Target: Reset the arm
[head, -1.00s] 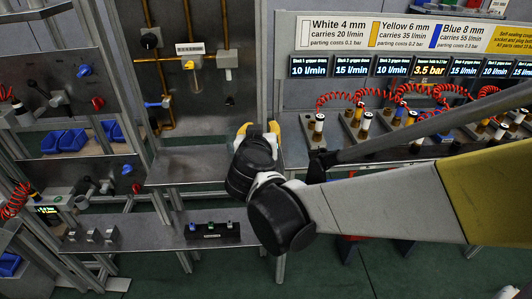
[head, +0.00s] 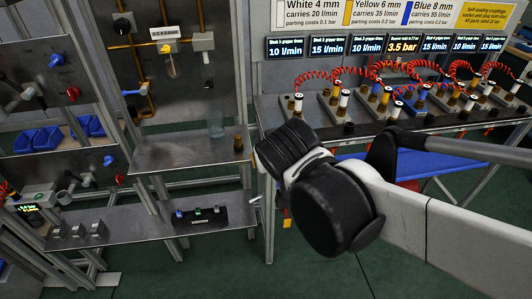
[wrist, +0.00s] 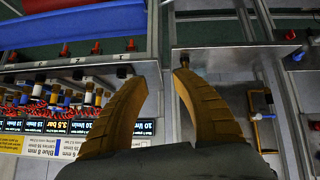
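My gripper (wrist: 158,76) is open in the wrist view, its two yellow-brown fingers apart with nothing between them. In the head view my dark wrist joints hide most of it, beside the right end of the metal shelf (head: 180,154). A clear glass cup (head: 216,124) and a small brass piece (head: 238,142) stand on that shelf, left of my wrist. In the wrist view a brass piece (wrist: 184,60) shows just beyond the right fingertip; I cannot tell whether they touch.
A bench with valve blocks and coiled red hoses (head: 375,98) lies at the back right under flow displays (head: 404,46). A blue tray (head: 440,164) is below it. A lower shelf holds a black block (head: 200,215). Green floor (head: 180,275) is open in front.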

